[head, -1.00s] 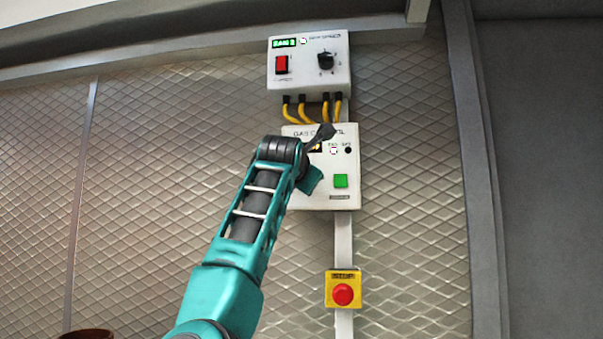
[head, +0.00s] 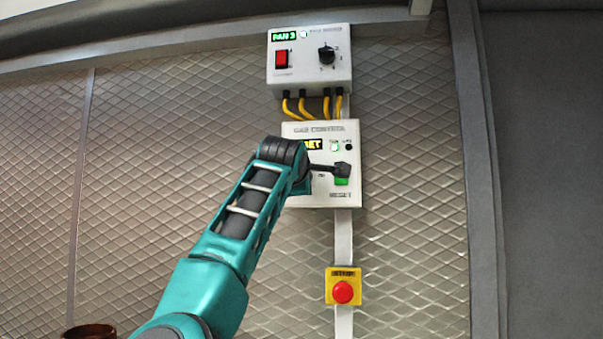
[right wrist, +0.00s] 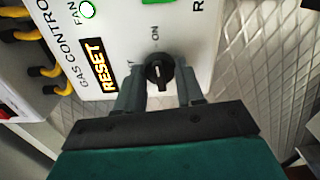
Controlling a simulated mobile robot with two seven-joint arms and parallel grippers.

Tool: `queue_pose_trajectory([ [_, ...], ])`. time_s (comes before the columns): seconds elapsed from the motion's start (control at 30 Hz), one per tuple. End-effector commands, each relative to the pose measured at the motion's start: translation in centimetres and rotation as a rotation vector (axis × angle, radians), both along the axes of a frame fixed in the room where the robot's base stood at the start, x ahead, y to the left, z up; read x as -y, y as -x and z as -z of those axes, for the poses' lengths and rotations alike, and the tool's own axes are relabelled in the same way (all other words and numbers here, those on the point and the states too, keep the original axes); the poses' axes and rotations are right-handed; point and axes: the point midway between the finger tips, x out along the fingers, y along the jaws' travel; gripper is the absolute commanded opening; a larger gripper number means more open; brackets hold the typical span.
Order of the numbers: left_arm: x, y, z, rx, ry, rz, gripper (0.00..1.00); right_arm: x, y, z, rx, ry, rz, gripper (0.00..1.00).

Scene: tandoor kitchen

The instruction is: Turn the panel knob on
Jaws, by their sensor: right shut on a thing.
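The gas control panel (head: 350,135) is a white box on the wall, with an amber display reading RESET. In the right wrist view its round black knob (right wrist: 158,72) has a white pointer mark, which points up the picture toward the ON label (right wrist: 155,32). My right gripper (right wrist: 161,90) is shut on the knob, one finger on each side of it. My left gripper is in neither view.
A second white box (head: 285,84) with a red switch (head: 281,60) and black dial (head: 326,54) sits above, joined by yellow cables (head: 303,108). A green button (head: 341,182) is partly covered by my gripper's dark part. A red emergency button (head: 343,292) is below.

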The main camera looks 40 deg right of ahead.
Motion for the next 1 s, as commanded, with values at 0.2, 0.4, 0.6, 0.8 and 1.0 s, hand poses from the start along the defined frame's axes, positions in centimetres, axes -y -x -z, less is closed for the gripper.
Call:
queue_pose_trajectory([
  [0.2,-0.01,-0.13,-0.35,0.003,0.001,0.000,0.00,0.02,0.07,-0.10,0.065,-0.049,0.002,0.07],
  [0.4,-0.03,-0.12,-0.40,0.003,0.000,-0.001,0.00,0.02,0.08,-0.06,0.089,-0.068,0.002,0.07],
  [0.6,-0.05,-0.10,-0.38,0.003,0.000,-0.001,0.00,0.03,0.07,-0.03,0.092,-0.072,0.002,0.07],
  [0.8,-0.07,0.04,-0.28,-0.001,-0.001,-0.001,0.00,0.04,0.06,-0.02,0.091,-0.072,0.001,0.07],
  [1.0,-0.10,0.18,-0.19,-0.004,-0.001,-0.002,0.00,0.02,0.05,0.00,0.090,-0.072,0.001,0.56],
])
